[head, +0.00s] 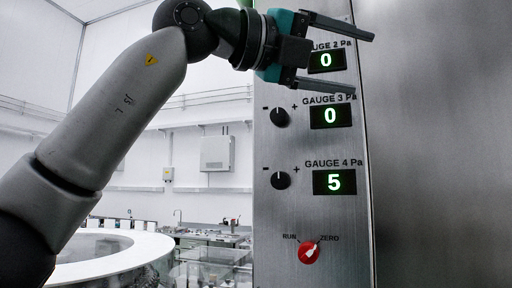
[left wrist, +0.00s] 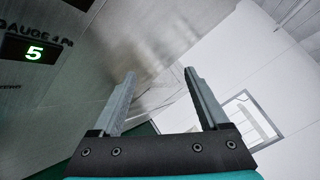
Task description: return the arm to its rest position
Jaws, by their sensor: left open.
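My left gripper (head: 362,62) is open and empty, raised in front of the upper part of the steel gauge panel (head: 270,225) in the head view. Its arm comes in from the left. In the left wrist view its two fingers (left wrist: 158,80) stand apart with nothing between them. The gauge 2 display (head: 326,61) reads 0 and is partly covered by the gripper. The gauge 3 display (head: 330,115) reads 0. The gauge 4 display (head: 334,182) reads 5 and also shows in the left wrist view (left wrist: 35,52). My right gripper is not in view.
Black knobs (head: 279,117) (head: 280,180) sit left of the lower displays. A red switch (head: 309,252) marked RUN and ZERO is below. A white ring-shaped rim (head: 135,258) stands lower left. A plain steel surface (head: 440,150) fills the right side.

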